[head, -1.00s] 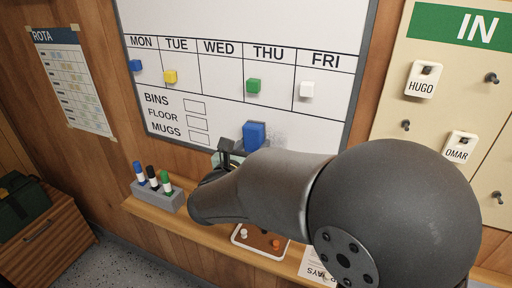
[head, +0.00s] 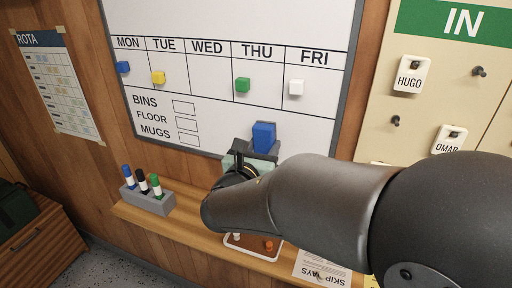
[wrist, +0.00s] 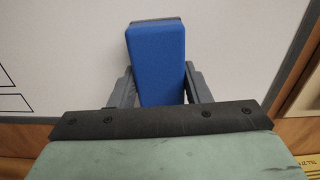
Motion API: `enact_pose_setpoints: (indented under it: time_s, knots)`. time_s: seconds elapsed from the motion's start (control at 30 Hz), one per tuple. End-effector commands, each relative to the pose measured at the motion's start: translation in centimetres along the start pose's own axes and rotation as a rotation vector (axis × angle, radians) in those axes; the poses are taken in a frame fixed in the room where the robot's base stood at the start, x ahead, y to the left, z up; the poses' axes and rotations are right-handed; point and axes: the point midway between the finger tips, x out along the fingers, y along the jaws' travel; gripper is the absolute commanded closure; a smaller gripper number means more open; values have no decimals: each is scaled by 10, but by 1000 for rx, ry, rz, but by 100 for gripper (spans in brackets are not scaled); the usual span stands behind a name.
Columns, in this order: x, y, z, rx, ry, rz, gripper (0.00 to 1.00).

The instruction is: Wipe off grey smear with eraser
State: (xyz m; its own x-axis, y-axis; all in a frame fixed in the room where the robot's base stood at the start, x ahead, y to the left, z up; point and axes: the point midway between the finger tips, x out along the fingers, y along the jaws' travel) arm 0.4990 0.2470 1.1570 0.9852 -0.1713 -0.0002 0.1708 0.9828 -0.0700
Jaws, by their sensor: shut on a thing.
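The blue eraser (head: 264,137) is held upright at the lower right part of the whiteboard (head: 225,120), below the THU and FRI columns. In the wrist view the eraser (wrist: 157,62) sits between my two dark fingers, its far end at or very near the board. My gripper (head: 250,151) is shut on it; my gripper also shows in the wrist view (wrist: 158,88). No grey smear shows on the visible board in either current view. The patch behind the eraser and fingers is hidden.
A ledge (head: 190,222) below carries a marker holder (head: 147,199), a small tray (head: 252,246) and a paper (head: 320,268). A name-tag board (head: 440,90) is at right.

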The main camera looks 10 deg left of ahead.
Motion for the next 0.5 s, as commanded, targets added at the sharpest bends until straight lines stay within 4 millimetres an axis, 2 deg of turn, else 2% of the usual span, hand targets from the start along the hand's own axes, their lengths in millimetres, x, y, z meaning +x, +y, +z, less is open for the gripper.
enact_pose_setpoints:
  time_s: [0.2,0.5]
  knots:
    - [-1,-19,-2,0,-1,0,75]
    - [0,-31,-3,0,0,0,75]
